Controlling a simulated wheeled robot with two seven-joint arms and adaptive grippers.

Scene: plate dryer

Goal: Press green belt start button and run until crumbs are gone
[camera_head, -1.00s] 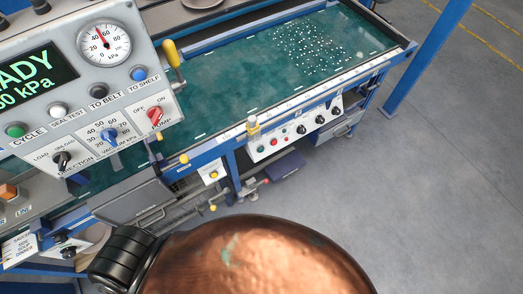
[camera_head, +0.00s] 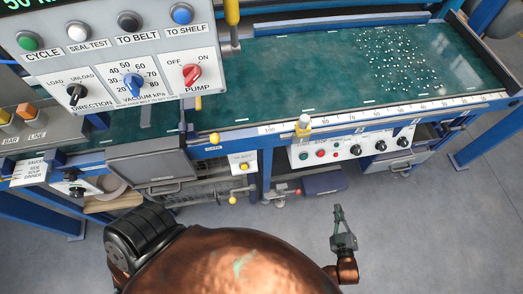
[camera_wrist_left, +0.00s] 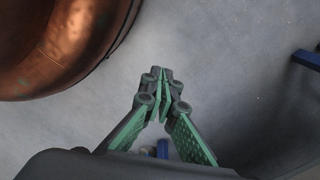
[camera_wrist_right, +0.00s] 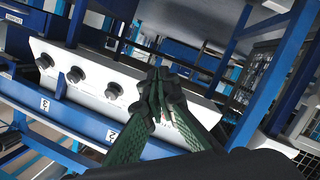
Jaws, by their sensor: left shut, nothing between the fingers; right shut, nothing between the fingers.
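The green start button (camera_head: 304,156) is at the left end of the white belt panel (camera_head: 345,158), beside a red button (camera_head: 321,153). White crumbs (camera_head: 400,60) lie scattered on the right part of the green belt (camera_head: 290,75). My right gripper (camera_head: 338,208) is shut and empty, below and in front of the panel, apart from it. In the right wrist view its shut fingers (camera_wrist_right: 160,75) overlap the panel, whose black knobs (camera_wrist_right: 75,75) show; the green button cannot be made out there. My left gripper (camera_wrist_left: 165,73) is shut and empty over bare floor.
A control box (camera_head: 120,60) with a green CYCLE button (camera_head: 28,41), knobs and a red pump switch stands at upper left. Open floor (camera_head: 440,230) lies at lower right.

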